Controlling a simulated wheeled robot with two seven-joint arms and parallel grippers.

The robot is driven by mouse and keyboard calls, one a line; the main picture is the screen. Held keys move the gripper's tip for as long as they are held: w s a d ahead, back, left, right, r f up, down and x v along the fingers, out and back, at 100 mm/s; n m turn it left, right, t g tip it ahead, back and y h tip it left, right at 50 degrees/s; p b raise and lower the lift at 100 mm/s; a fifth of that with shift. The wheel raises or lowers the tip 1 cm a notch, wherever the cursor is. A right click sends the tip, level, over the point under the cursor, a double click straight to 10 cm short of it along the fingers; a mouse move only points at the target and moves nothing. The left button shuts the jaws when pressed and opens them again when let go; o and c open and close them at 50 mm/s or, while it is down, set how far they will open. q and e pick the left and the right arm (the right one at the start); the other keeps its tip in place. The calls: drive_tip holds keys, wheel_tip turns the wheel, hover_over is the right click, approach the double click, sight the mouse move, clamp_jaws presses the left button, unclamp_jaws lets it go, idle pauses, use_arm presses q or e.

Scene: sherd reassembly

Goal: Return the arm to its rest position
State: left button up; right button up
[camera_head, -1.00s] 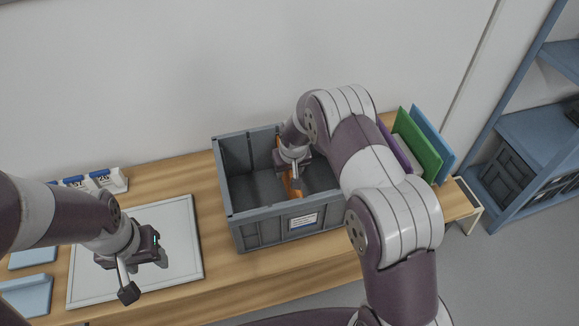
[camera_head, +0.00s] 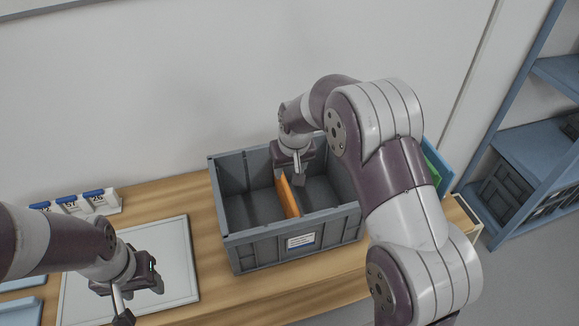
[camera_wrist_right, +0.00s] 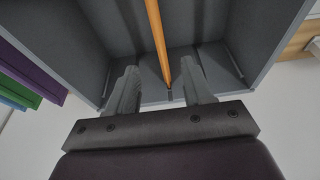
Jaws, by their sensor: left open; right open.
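My right gripper (camera_head: 298,172) is over the back part of the grey crate (camera_head: 262,240), above an orange divider (camera_head: 288,196) standing upright inside it. In the right wrist view the right gripper (camera_wrist_right: 163,92) has its two fingers apart, with the orange divider (camera_wrist_right: 158,40) showing edge-on between and beyond them; I see no grip on it. My left gripper (camera_head: 122,300) is over the pale board at the lower left, open, with nothing seen in it; its tips are near the picture's bottom edge.
The pale board (camera_head: 180,240) lies on the wooden table (camera_head: 200,200). White numbered blocks (camera_head: 75,205) stand behind it. Green and blue panels (camera_head: 437,165) are partly hidden by my right arm. A blue shelf (camera_head: 540,130) stands at the right.

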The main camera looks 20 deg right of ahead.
drive_tip(key=shift+f, duration=0.1)
drive_tip(key=shift+g, duration=0.7)
drive_tip(key=s, duration=0.2)
drive_tip(key=s+f, duration=0.1)
drive_tip(key=s, duration=0.4)
drive_tip(key=shift+s+d+f, duration=0.2)
drive_tip(key=shift+d+f, duration=0.05)
drive_tip(key=shift+f, duration=0.05)
drive_tip(key=s+r, duration=0.2)
drive_tip(key=s, duration=0.6)
drive_tip(key=s+d+r, duration=0.1)
drive_tip(key=s, duration=0.6)
drive_tip(key=shift+s+d+r, duration=0.3)
drive_tip(key=shift+s+r, duration=0.05)
drive_tip(key=shift+s, duration=0.05)
